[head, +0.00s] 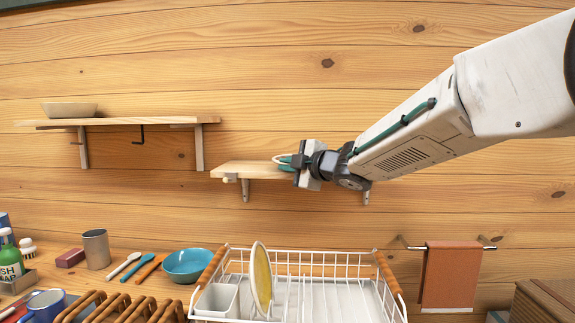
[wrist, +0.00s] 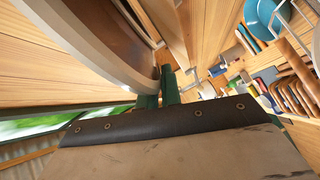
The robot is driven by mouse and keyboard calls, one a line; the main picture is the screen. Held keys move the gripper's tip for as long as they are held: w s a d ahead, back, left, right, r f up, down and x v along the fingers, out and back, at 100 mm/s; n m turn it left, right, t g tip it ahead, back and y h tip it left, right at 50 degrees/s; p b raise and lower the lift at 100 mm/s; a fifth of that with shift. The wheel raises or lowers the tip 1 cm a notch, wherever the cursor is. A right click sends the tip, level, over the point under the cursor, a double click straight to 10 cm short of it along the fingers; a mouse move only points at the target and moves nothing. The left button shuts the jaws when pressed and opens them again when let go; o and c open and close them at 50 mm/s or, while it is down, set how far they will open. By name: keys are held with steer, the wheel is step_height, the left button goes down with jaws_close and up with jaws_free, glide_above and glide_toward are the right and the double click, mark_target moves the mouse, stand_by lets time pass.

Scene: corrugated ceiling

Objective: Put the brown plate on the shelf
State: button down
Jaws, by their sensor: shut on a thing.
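The brown plate (wrist: 112,30) fills the upper left of the wrist view, with a brown inside and a pale grey-beige rim. My gripper (wrist: 162,85) is shut on its rim with green fingers. In the head view my gripper (head: 289,163) is at the right part of the small lower shelf (head: 245,169), with a pale sliver of plate rim at its tip. Most of the plate is hidden there. Whether it touches the shelf cannot be told. A longer shelf (head: 150,121) hangs higher at the left.
A shallow bowl (head: 69,110) sits on the longer shelf. Below, a white dish rack (head: 335,262) holds an upright yellow plate (head: 261,275). A blue bowl (head: 188,265), a metal cup (head: 96,248) and utensils stand on the counter. A brown towel (head: 449,275) hangs at the right.

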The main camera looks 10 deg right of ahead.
steer(key=shift+f, duration=0.3)
steer(key=c, duration=1)
jaws_free()
steer(key=shift+f, duration=0.1)
steer(key=s+a, duration=0.3)
steer(key=s, duration=0.7)
steer(key=shift+s+a+f, duration=0.2)
steer(key=shift+s+f, duration=0.05)
stand_by(0.4)
